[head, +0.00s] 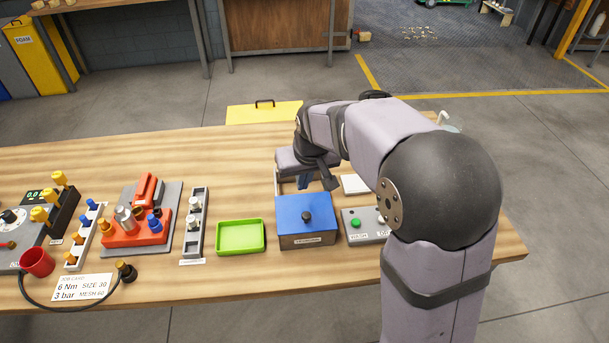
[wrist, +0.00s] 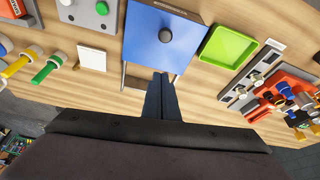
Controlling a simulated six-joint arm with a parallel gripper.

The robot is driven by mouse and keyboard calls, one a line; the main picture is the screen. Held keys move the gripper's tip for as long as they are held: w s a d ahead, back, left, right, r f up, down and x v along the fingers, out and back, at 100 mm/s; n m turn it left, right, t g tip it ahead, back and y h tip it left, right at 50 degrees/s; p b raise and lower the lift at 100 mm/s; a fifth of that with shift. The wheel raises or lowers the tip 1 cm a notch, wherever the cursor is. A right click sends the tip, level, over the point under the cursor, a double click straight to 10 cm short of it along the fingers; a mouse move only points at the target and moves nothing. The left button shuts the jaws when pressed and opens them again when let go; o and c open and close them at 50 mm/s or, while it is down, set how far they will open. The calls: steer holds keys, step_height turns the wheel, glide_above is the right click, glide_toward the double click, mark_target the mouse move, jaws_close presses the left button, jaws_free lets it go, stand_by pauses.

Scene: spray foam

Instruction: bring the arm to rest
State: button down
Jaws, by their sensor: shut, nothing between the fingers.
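My gripper (head: 304,182) hangs over the table behind the blue-lidded box (head: 290,213) in the head view, with my arm bent above it. In the wrist view, the two fingers of my gripper (wrist: 160,78) are together with nothing between them. Their tips point toward the near edge of the blue-lidded box (wrist: 148,42) in that view. Whether the fingertips touch anything below is hard to tell. The blue lid has a dark knob and lies on the box.
A green tray (head: 240,249) stands left of the box. A grey button panel (head: 361,236) is at its right, with a white pad (head: 355,185) behind. A red fixture (head: 135,237), a socket rack (head: 187,243) and a red cup (head: 37,263) stand farther left. Bare wood (head: 240,175) lies behind the tray.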

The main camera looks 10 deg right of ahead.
steer(key=shift+b+v, duration=0.3)
steer(key=shift+v, duration=1.75)
steer(key=s+d+f+m+g, duration=0.1)
steer(key=s+d+f, duration=0.25)
steer(key=s, duration=0.45)
steer(key=s+d+f+g, duration=0.2)
steer(key=s+f, duration=0.3)
steer(key=s, duration=0.2)
steer(key=s+d+f+m+g, duration=0.15)
steer(key=s+f, duration=0.25)
steer(key=s, duration=0.4)
step_height(320, 180, down, 14)
steer(key=b, duration=1.3)
steer(key=shift+w+d+r+n+h+b, duration=0.2)
steer(key=shift+d+r+n+h+b, duration=0.1)
steer(key=shift+d+n+b, duration=0.1)
